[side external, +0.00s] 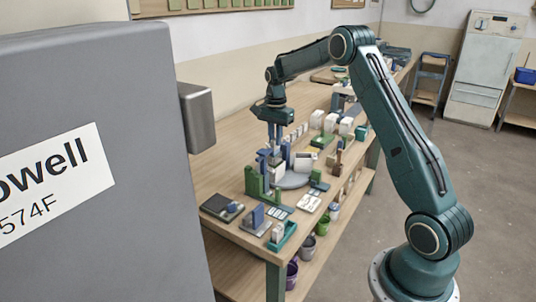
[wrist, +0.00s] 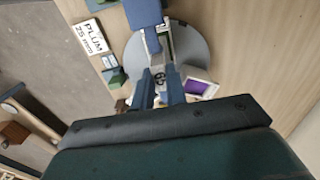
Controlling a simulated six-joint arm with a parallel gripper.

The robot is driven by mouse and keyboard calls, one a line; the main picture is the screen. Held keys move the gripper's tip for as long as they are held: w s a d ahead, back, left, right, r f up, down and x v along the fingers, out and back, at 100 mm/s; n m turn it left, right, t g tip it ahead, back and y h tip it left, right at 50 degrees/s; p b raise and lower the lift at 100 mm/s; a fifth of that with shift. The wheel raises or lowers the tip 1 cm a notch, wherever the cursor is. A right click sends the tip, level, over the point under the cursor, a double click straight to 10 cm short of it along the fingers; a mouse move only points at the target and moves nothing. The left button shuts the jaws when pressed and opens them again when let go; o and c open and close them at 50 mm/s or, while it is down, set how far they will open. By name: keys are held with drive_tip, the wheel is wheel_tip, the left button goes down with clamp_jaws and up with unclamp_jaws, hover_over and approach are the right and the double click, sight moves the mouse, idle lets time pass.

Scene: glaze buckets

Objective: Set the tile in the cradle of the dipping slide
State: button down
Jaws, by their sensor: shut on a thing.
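My gripper (side external: 275,140) points down over the workbench, with its blue fingers close together. In the wrist view, the fingers (wrist: 158,92) close on a small pale grey piece with a dark mark, which I take to be the tile (wrist: 158,76); the fingers hide part of it. A blue block on a narrow upright (wrist: 143,12) stands just beyond the fingertips and may belong to the dipping slide. Its cradle is not clear in either view. A round grey plate (side external: 294,181) lies below and right of the gripper; it also shows in the wrist view (wrist: 196,45).
A green upright stand (side external: 256,183) is left of the plate. A white card reading "PLUM 25 mm" (wrist: 90,37) lies beside the plate. Small trays (side external: 283,236) and white blocks (side external: 330,122) crowd the bench. A grey cabinet (side external: 95,110) blocks the left.

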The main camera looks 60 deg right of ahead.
idle(0.4)
drive_tip(key=c, duration=1.3)
unclamp_jaws()
drive_tip(key=shift+c, duration=0.2)
drive_tip(key=shift+r, duration=0.1)
drive_tip(key=shift+r, duration=3.35)
